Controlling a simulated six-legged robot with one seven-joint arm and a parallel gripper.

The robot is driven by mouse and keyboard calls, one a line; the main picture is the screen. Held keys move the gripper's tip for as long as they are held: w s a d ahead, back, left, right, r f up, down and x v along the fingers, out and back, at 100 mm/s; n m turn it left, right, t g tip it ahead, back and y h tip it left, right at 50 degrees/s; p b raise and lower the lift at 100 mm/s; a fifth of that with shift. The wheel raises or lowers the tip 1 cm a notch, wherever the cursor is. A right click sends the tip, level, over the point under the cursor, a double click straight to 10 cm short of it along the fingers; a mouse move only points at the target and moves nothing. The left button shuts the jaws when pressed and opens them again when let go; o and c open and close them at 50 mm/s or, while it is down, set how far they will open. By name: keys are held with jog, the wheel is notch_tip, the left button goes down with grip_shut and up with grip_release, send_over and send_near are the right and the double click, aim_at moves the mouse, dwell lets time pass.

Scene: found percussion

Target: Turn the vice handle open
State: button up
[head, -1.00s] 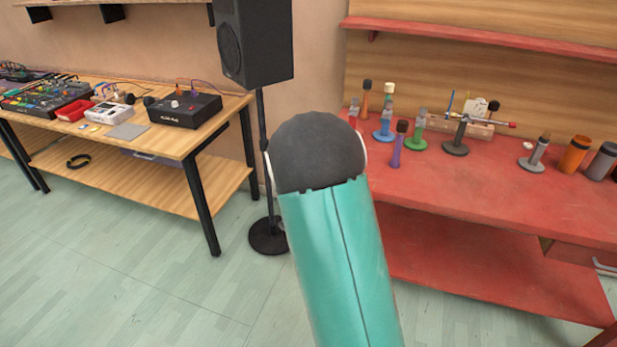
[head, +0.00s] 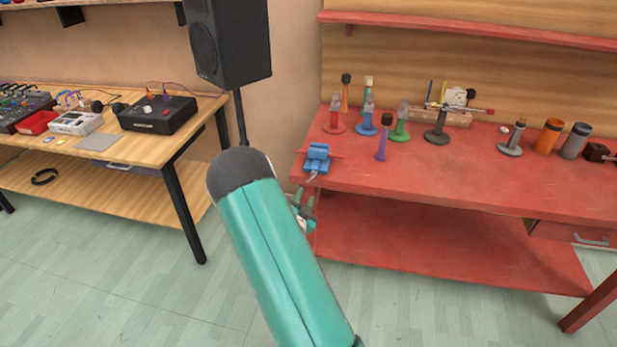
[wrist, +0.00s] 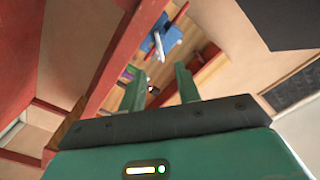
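A blue vice (head: 318,157) sits at the left front corner of the red workbench (head: 480,190), with a pale handle (head: 312,176) hanging at its front. In the wrist view the blue vice (wrist: 168,35) shows beyond the fingertips, with its pale handle (wrist: 158,47) and a red bar. My gripper (head: 304,208) is partly hidden behind my teal arm, below and in front of the vice and apart from it. In the wrist view my gripper's two green fingers (wrist: 160,85) stand apart with nothing between them.
Several coloured stands (head: 385,125) stand on the bench behind the vice. An orange cup (head: 548,136) is farther right. A black speaker (head: 228,40) on a pole and a wooden table (head: 150,150) with electronics are to the left. Floor in front is clear.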

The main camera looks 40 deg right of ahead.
aim_at(312, 178)
jog(key=x, duration=1)
jog(key=shift+w+d, duration=0.15)
jog(key=shift+d, duration=0.1)
jog(key=shift+w+d, duration=0.3)
jog(key=shift+w, duration=0.05)
grip_shut()
